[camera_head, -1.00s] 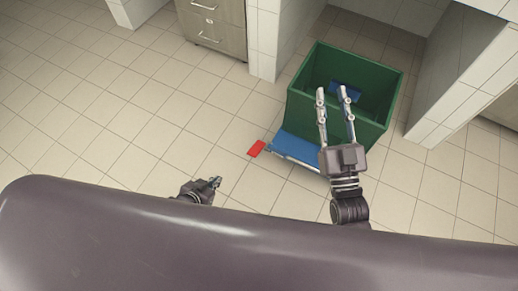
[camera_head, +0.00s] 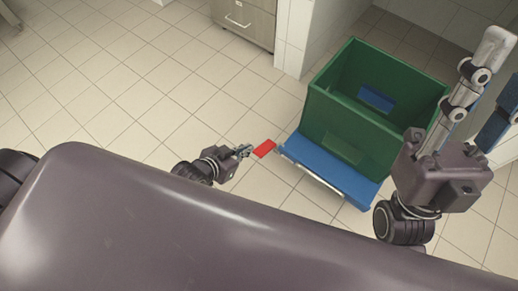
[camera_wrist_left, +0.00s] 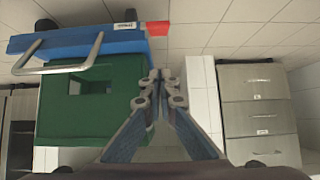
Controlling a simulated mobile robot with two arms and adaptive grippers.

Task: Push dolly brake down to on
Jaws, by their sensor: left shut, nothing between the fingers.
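The red brake pedal (camera_head: 265,148) sticks out low at the left corner of the blue dolly (camera_head: 326,168). It also shows at the top of the left wrist view (camera_wrist_left: 157,28). I cannot tell the pedal's exact tilt.
A green bin (camera_head: 345,125) stands on the dolly, with a blue patch inside. A metal handle bar (camera_head: 312,174) runs along the dolly's near edge. A drawer cabinet (camera_head: 243,20) stands behind. The tiled floor (camera_head: 130,100) at left is clear.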

